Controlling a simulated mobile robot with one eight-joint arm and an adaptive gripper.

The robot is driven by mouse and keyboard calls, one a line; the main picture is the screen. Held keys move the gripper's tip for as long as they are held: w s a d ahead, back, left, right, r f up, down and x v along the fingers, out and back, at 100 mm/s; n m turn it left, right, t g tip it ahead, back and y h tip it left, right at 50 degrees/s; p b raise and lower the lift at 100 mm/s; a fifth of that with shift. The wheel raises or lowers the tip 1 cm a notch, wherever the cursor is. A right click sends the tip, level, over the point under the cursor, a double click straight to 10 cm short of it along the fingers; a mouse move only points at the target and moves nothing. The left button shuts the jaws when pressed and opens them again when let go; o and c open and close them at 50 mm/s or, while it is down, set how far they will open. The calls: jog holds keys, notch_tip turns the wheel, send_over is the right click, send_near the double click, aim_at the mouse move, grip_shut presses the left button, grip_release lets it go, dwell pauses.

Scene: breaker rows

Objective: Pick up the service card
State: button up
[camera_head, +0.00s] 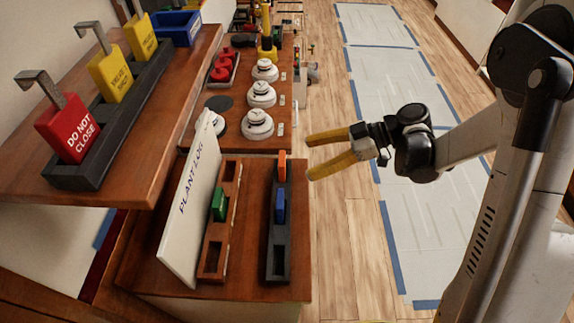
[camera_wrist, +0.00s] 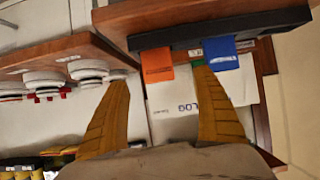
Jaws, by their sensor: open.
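No card carries a readable "service" label, so I cannot tell which is the service card. An orange card (camera_head: 282,166) and a blue card (camera_head: 280,206) stand upright in a black slotted rack (camera_head: 278,242) on the lower wooden bench. A green card (camera_head: 219,204) stands in a brown wooden rack (camera_head: 212,250) to the left. My gripper (camera_head: 309,157), with yellow fingers, is open and empty to the right of the black rack, over the floor side. In the wrist view the orange card (camera_wrist: 157,65) appears between the fingertips and the blue card (camera_wrist: 222,54) near the right one.
A white "PLANT LOG" board (camera_head: 190,205) stands left of the racks. White round detectors (camera_head: 257,124) line the bench behind. An upper shelf at left holds red (camera_head: 68,128) and yellow (camera_head: 111,77) tags. The floor right of the bench is open.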

aim_at(282, 166)
jog(key=b+x, duration=0.3)
jog(key=x, duration=0.6)
jog(key=shift+w+d+f, duration=0.1)
jog(key=shift+w+f, duration=0.05)
jog(key=shift+w, duration=0.05)
jog(key=c, duration=1.3)
